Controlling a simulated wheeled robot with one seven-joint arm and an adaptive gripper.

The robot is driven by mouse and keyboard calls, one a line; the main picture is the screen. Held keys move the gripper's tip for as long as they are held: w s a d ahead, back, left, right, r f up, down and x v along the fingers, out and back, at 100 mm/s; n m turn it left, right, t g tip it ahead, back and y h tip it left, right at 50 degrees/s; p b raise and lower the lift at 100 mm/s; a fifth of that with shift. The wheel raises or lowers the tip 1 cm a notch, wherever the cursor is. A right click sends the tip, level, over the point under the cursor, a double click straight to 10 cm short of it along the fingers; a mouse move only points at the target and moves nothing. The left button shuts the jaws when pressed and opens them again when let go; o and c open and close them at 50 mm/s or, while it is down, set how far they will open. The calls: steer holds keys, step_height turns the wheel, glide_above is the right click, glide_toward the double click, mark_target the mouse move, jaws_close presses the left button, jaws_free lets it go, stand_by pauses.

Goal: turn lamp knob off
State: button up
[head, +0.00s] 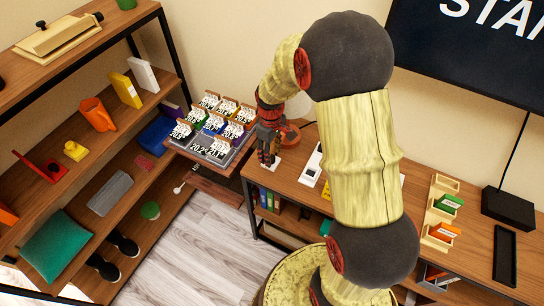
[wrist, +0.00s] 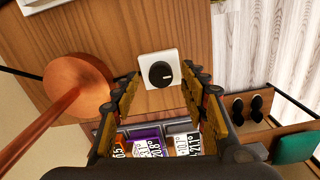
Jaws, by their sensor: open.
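The lamp knob (wrist: 160,75) is a round black dial with a short white mark pointing right in the wrist view. It sits on a square white plate (wrist: 175,58) on the wooden desk. The lamp's round orange-brown base (wrist: 75,92) and stem are left of it; in the head view the lamp base (head: 290,134) is partly behind my arm. My gripper (wrist: 160,84) is open and empty, its fingers on either side of the knob in the picture. In the head view my gripper (head: 267,158) points down over the plate. I cannot tell whether it touches the knob.
A rack of numbered tags (head: 212,130) stands left of my gripper, close to it. The desk (head: 470,245) runs right, with card holders (head: 440,210) and a black box (head: 508,211). A loaded shelf unit (head: 95,150) is at left; open floor (head: 190,245) lies between.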

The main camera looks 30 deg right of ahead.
steer(key=shift+f, duration=0.8)
steer(key=c, duration=0.3)
steer(key=c, duration=0.8)
jaws_close()
